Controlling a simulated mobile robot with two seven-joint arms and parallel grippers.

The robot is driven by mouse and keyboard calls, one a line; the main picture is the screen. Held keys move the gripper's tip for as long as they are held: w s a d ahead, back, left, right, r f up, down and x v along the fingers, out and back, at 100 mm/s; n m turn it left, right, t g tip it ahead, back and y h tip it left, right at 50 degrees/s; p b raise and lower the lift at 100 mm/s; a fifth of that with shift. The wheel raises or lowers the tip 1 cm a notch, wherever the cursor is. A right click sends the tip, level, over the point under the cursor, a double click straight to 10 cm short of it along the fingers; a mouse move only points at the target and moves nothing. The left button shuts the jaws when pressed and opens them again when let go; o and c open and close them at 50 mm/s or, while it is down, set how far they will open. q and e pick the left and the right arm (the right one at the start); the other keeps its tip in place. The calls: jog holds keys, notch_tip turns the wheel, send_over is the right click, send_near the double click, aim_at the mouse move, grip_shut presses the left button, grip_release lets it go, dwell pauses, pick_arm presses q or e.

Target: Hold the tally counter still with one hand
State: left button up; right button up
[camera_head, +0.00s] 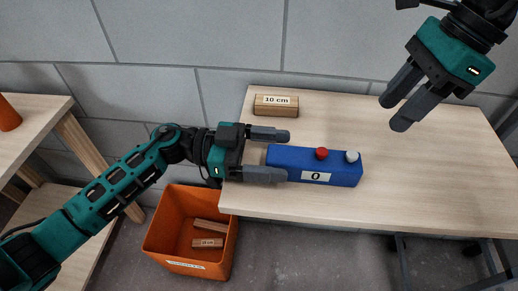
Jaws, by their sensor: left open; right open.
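The tally counter (335,169) is a long blue box lying on the wooden table. It has a red button (321,153) and a white knob (352,157) on top, and a front label reading "0". My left gripper (286,155) is open at the counter's left end, with one finger behind it and the other at its front left side. I cannot tell whether the fingers touch it. My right gripper (394,111) is open and empty, above the table at the upper right, apart from the counter.
A wooden batten block (276,111) labelled "10 cm" lies at the table's back left. An orange bin (189,205) with wooden pieces (207,242) stands below the table's left edge. Another wooden table (38,112) is at the far left. The table's right part (440,165) is clear.

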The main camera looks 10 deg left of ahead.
pick_arm(q)
jog(key=shift+c, duration=0.3)
jog(key=c, duration=1.1)
pick_arm(e)
grip_shut()
dwell(1.0)
